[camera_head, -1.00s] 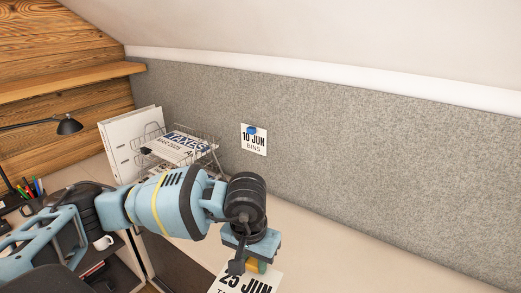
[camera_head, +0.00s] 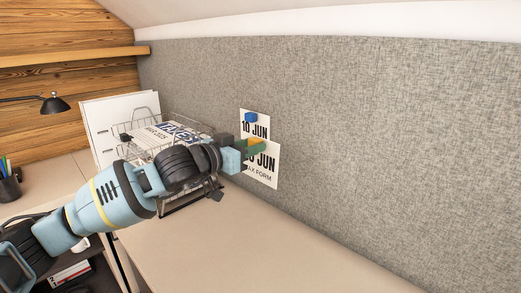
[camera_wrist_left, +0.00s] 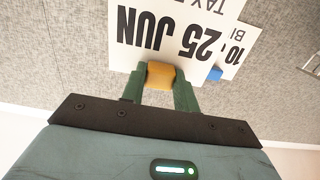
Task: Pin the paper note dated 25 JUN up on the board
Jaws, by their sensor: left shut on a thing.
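The paper note dated 25 JUN (camera_head: 263,177) is upright in front of the grey felt board (camera_head: 400,140), overlapping the lower part of the 10 JUN note (camera_head: 250,129). My left gripper (camera_head: 250,147) is shut on a yellow pin (camera_head: 256,141) at the note's top edge. In the left wrist view, the green fingers (camera_wrist_left: 160,85) grip the yellow pin (camera_wrist_left: 160,74), and the 25 JUN note (camera_wrist_left: 160,35) appears upside down, close to the board. I cannot tell whether it touches the board. My right gripper is not in view.
A blue pin (camera_head: 251,117) holds the 10 JUN note. A wire tray (camera_head: 190,121) with papers and white binders (camera_head: 100,125) stand left of the notes. A black lamp (camera_head: 54,104) is further left. The desk (camera_head: 250,245) below is largely clear.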

